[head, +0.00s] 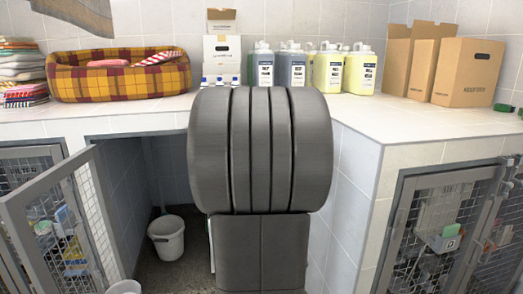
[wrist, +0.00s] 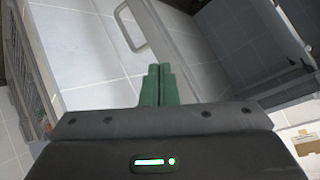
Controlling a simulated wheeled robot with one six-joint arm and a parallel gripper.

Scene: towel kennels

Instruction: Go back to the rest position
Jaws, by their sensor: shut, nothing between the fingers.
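My gripper (wrist: 158,77) shows in the wrist view with its two green fingers side by side and touching, with nothing between them. Beyond the fingers are grey-white tiles and a grey metal frame or handle. In the head view my own dark grey arm fills the middle and hides part of the counter front and the kennel opening behind it. The gripper itself cannot be seen in the head view.
An open mesh kennel door (head: 75,232) stands at the left, with a white bucket (head: 166,237) inside the kennel. The tiled counter (head: 400,120) holds a plaid pet bed (head: 118,84), folded towels (head: 20,75), several bottles and cardboard boxes (head: 468,72). A closed mesh door (head: 440,230) is at the right.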

